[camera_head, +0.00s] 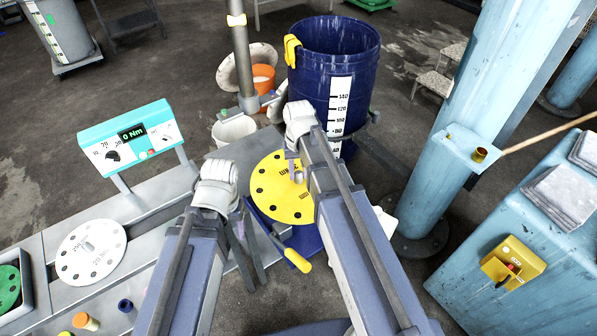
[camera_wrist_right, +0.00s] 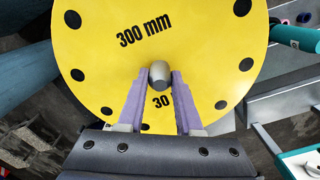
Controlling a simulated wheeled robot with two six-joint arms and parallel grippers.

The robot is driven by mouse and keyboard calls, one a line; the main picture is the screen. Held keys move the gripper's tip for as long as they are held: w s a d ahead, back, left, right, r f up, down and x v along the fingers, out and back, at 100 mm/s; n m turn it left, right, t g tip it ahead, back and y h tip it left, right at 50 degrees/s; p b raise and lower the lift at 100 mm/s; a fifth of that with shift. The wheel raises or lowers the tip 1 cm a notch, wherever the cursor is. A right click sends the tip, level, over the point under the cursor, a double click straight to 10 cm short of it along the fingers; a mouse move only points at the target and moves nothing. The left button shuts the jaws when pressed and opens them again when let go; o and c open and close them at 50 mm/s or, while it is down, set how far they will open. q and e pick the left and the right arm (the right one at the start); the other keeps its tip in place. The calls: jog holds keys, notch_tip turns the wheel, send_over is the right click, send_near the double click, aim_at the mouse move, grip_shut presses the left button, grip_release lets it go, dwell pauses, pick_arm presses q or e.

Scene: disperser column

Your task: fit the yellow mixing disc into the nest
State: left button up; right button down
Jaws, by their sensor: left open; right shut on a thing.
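The yellow mixing disc (camera_head: 275,205) is a flat round plate with black holes around its rim. In the right wrist view the disc (camera_wrist_right: 205,50) reads "300 mm" and faces the camera. My right gripper (camera_head: 297,168) is shut on the small grey knob (camera_wrist_right: 160,75) at the disc's middle. In the head view my right arm covers part of the disc. My left gripper (camera_head: 248,262) is open and empty, just left of the disc's lower edge. I cannot pick out the nest for certain.
A white holed disc (camera_head: 90,262) lies on the grey bench at left. A green disc (camera_head: 8,285) lies in a tray. A torque display (camera_head: 130,135) stands behind. A blue drum (camera_head: 350,60) and a light-blue column (camera_head: 470,130) stand beyond. A yellow-handled tool (camera_head: 297,260) is below the disc.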

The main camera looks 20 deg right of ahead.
aim_at(299, 172)
jog(key=shift+f, duration=0.25)
jog(key=c, duration=0.5)
grip_release()
jog(key=shift+r, duration=0.1)
notch_tip(299, 172, up, 8)
jog(key=p, duration=0.7)
jog(key=shift+f, duration=0.2)
